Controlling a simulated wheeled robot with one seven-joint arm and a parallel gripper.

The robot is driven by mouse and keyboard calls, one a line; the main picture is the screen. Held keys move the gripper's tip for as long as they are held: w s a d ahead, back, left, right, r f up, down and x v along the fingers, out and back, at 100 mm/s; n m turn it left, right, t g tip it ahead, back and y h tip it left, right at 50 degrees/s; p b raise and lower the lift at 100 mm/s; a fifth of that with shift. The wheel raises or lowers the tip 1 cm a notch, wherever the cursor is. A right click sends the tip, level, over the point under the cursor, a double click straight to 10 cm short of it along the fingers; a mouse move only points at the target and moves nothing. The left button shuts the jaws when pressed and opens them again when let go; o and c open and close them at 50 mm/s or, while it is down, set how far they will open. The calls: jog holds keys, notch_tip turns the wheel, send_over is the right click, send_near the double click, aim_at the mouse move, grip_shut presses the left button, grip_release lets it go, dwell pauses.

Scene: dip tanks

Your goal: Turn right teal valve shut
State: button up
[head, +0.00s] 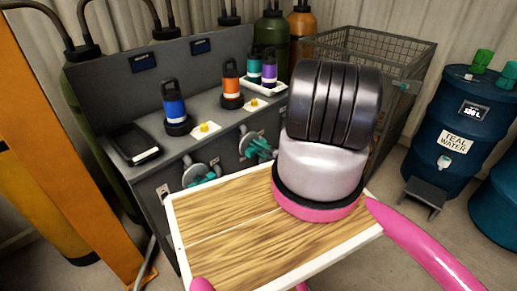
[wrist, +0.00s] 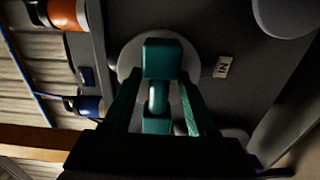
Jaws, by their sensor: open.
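The right teal valve (head: 259,147) is on the front of the grey console in the head view, with a round pale flange behind it. A second teal valve (head: 204,179) is to its left, lower in the picture. My gripper does not show in the head view.
The grey console (head: 105,83) carries a blue bottle (head: 174,112), an orange bottle (head: 231,90) and a black tray (head: 132,146). A wire basket (head: 400,62) and a dark blue drum (head: 450,117) stand at right. An orange post (head: 60,130) is at left.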

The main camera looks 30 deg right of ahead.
jog(key=v, duration=1)
jog(key=shift+s, duration=0.4)
jog(key=shift+d+r, duration=0.1)
jog(key=shift+d, duration=0.05)
